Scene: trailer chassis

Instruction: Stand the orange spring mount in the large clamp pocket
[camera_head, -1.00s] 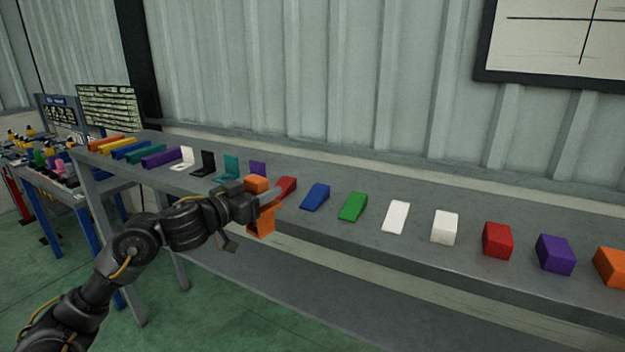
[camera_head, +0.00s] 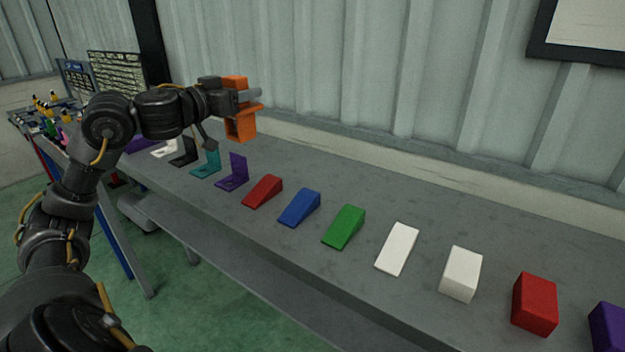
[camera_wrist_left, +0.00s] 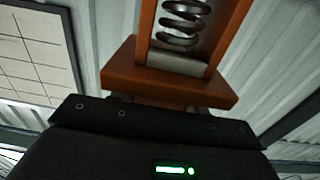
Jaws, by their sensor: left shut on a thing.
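My left gripper (camera_head: 236,98) is shut on the orange spring mount (camera_head: 241,126) and holds it in the air above the back of the grey bench. The mount hangs below and shows above the fingers in the head view. In the left wrist view the spring mount (camera_wrist_left: 168,88) shows its orange frame, a flat orange plate and a metal coil spring inside. My right gripper is not in view. I cannot make out a large clamp pocket in these frames.
The grey bench (camera_head: 330,285) holds a row of parts: purple bracket (camera_head: 233,178), teal bracket (camera_head: 206,164), red wedge (camera_head: 262,191), blue wedge (camera_head: 300,207), green wedge (camera_head: 344,227), white wedge (camera_head: 397,249) and several blocks to the right. A ribbed wall stands behind.

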